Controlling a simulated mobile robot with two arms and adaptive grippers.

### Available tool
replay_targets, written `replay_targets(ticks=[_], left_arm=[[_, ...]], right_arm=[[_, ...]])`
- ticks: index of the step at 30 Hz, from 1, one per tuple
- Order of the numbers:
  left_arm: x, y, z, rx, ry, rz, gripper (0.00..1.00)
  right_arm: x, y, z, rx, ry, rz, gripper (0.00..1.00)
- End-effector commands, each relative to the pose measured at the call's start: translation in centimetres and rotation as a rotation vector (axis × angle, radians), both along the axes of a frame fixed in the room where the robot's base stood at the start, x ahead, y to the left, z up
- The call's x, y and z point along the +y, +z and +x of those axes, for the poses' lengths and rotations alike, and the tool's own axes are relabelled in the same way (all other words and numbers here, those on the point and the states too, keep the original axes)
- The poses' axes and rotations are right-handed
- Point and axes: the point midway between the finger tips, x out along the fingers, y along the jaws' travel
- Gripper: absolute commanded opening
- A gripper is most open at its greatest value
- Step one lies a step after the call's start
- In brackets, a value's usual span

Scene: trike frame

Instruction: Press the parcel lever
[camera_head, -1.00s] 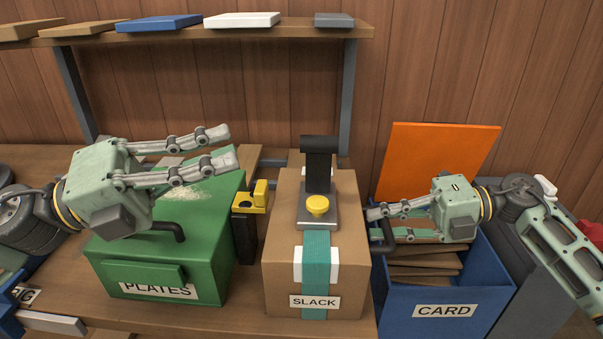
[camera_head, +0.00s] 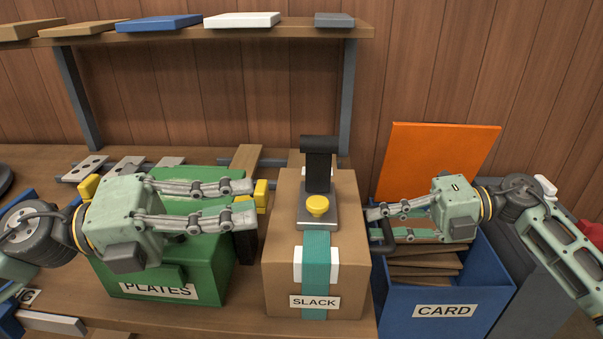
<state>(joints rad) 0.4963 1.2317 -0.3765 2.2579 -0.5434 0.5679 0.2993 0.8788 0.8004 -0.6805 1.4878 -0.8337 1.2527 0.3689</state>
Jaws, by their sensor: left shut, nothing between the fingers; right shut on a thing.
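The parcel (camera_head: 345,245) is a brown box labelled SLACK with a teal strap (camera_head: 316,255) down its front. On top sits a grey metal buckle with a yellow knob (camera_head: 317,205) and a black lever (camera_head: 319,160) standing upright. My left gripper (camera_head: 248,202) is shut and empty, left of the parcel, its fingertips in front of a black and yellow tool (camera_head: 261,197) and apart from the lever. My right gripper (camera_head: 374,227) is at the parcel's right side, shut on a dark handle (camera_head: 381,246); whether this belongs to the parcel or the bin is unclear.
A green PLATES box (camera_head: 205,262) stands left, under my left gripper. A blue CARD bin (camera_head: 430,325) with cardboard and an orange panel (camera_head: 435,155) is right. A shelf (camera_head: 190,36) runs behind. Space above the parcel is free.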

Motion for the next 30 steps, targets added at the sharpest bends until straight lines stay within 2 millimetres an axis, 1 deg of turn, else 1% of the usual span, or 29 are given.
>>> replay_targets(ticks=[2,21,24,27,30], left_arm=[[-0.8,0.3,0.1,-0.007,-0.004,-0.002,0.0],[-8.2,0.7,2.1,-0.006,-0.002,-0.001,0.0],[-8.0,0.9,3.9,-0.003,0.001,-0.003,0.0],[-8.0,1.1,5.0,-0.001,0.001,-0.002,0.0],[-8.0,1.2,5.5,-0.001,-0.001,-0.001,0.0]], right_arm=[[0.0,0.1,0.0,-0.002,0.0,0.002,0.0],[0.0,0.1,0.0,-0.002,0.0,0.002,0.0],[0.0,0.1,0.0,-0.002,0.0,0.001,0.0],[0.0,0.1,0.0,-0.002,0.0,0.002,0.0],[0.0,0.1,0.0,-0.002,0.0,0.001,0.0]])
